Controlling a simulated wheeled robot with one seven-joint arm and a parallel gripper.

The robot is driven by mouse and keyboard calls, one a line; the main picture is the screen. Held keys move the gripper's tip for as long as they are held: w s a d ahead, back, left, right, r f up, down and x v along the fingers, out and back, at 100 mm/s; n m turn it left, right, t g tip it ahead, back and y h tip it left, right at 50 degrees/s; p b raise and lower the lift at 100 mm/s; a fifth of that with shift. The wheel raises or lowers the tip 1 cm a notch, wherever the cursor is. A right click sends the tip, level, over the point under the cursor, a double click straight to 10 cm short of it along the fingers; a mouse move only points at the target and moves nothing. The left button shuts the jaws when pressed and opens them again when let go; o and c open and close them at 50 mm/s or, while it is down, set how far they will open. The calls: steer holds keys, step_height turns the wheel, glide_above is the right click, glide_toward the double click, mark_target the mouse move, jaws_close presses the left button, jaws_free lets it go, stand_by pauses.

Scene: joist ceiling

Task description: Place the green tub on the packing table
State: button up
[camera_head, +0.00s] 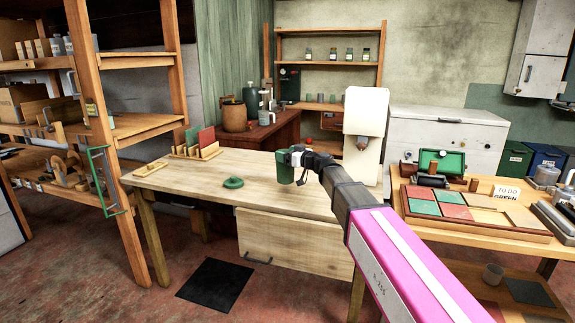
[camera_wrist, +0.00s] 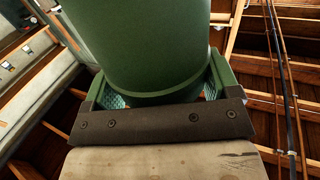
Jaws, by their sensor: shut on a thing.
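The green tub (camera_head: 284,167) is upright in my gripper (camera_head: 297,165), over the far part of the light wooden table (camera_head: 262,192) in the head view. I cannot tell how far the tub is above the tabletop. In the wrist view the green tub (camera_wrist: 140,45) fills the upper middle, with the green jaws of my gripper (camera_wrist: 158,92) on both sides of it. My gripper is shut on the tub. Which table is the packing table is not marked.
A green ring-shaped thing (camera_head: 233,183) lies on the table left of the tub. A rack with coloured panels (camera_head: 200,143) stands at its back left. A second table at the right holds a tray of tiles (camera_head: 480,208).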

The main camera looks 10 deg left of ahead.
steer(key=shift+w+d+f, duration=0.1)
steer(key=shift+f, duration=0.95)
steer(key=shift+w+f, duration=0.1)
steer(key=shift+f, duration=0.95)
steer(key=o, duration=1.5)
steer(key=shift+f, duration=0.15)
steer(key=shift+s+d, duration=0.2)
steer(key=shift+d, duration=0.15)
steer(key=v, duration=1.1)
steer(key=shift+d, duration=0.1)
